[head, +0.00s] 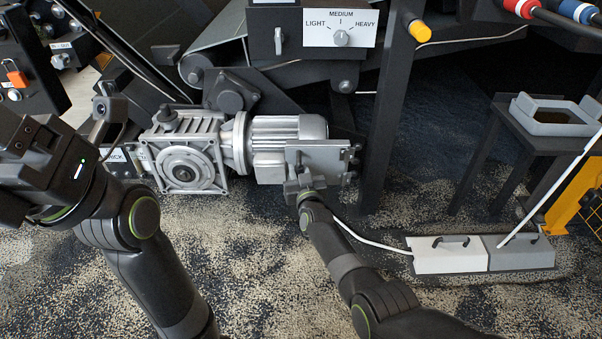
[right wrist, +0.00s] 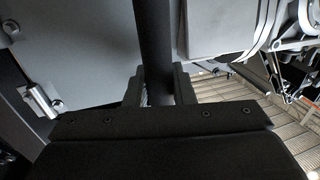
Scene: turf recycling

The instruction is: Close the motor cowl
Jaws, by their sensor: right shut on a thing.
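The motor (head: 288,128) is a ribbed silver cylinder on a grey gearbox (head: 184,160). The motor cowl (head: 325,153) shows as a grey plate at the motor's right end, in front of its lower part. I cannot tell how far it stands open. My right gripper (head: 298,184) is at the plate's lower left edge. In the right wrist view its jaws (right wrist: 158,88) are shut around a dark upright bar (right wrist: 153,40), the cowl's handle, with a grey panel (right wrist: 85,55) behind. My left arm (head: 130,215) is at the left; its fingertips do not show clearly.
A dial box (head: 340,28) hangs above the motor. A dark post (head: 385,110) stands right of the cowl. A white box (head: 437,258) and a grey box (head: 518,255) with handles lie on the carpet at the right. The carpet in front of the motor is clear between my arms.

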